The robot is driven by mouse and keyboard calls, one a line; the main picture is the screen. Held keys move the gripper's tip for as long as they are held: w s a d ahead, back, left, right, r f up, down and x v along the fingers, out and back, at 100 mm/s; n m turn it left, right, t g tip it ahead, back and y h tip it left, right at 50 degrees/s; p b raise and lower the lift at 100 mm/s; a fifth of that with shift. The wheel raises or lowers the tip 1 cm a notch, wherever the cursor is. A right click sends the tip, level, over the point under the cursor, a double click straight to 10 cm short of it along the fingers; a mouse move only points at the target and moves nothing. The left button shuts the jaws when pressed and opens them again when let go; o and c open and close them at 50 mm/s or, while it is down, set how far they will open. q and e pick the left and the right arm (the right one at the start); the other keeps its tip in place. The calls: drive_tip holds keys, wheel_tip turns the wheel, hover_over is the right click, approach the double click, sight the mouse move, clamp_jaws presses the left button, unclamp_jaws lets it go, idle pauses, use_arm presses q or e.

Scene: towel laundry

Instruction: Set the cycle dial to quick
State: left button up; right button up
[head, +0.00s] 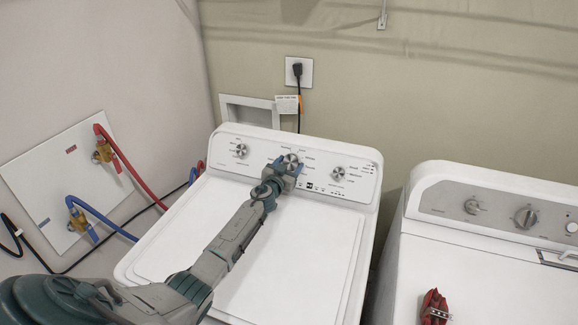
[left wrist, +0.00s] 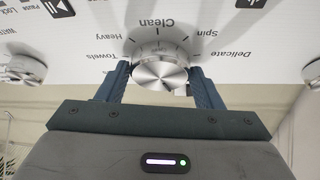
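The cycle dial (head: 291,162) is the silver middle knob on the back panel of the left washer. It also shows in the left wrist view (left wrist: 160,72), with the labels Towels, Heavy, Clean, Spin and Delicate around it. No Quick label is readable, and I cannot tell where the dial points. My left gripper (head: 284,170) is at the dial, its blue fingers (left wrist: 158,80) on either side of the knob and seemingly against it. The fingers cover part of the label ring. My right gripper is not in view.
Two other knobs sit on the panel, left (head: 241,150) and right (head: 338,174) of the dial. The washer lid (head: 300,260) is shut and bare except for my arm above it. A second white machine (head: 480,255) stands at right with a dark red object (head: 433,306) on it.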

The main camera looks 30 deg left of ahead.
use_arm(q)
drive_tip(key=c, duration=0.5)
drive_tip(key=shift+r+m+p, duration=0.1)
drive_tip(key=shift+m+p, duration=0.2)
drive_tip(key=shift+m, duration=0.2)
drive_tip(key=shift+a+r+m+h+p, duration=0.1)
drive_tip(key=shift+m+h+p, duration=0.65)
drive_tip(key=shift+m, duration=0.25)
drive_tip(key=m+h+p, duration=0.1)
drive_tip(key=m+p, duration=0.1)
drive_tip(key=m, duration=0.1)
drive_tip(key=shift+a+g+h, duration=0.1)
drive_tip(key=shift+g+h, duration=0.2)
drive_tip(key=shift+h, duration=0.05)
drive_tip(key=shift+m+p, duration=0.5)
drive_tip(key=shift+m, duration=0.4)
drive_tip(key=shift+m+g+h, duration=0.3)
drive_tip(key=shift+m+h, duration=0.4)
drive_tip(key=shift+m, duration=0.3)
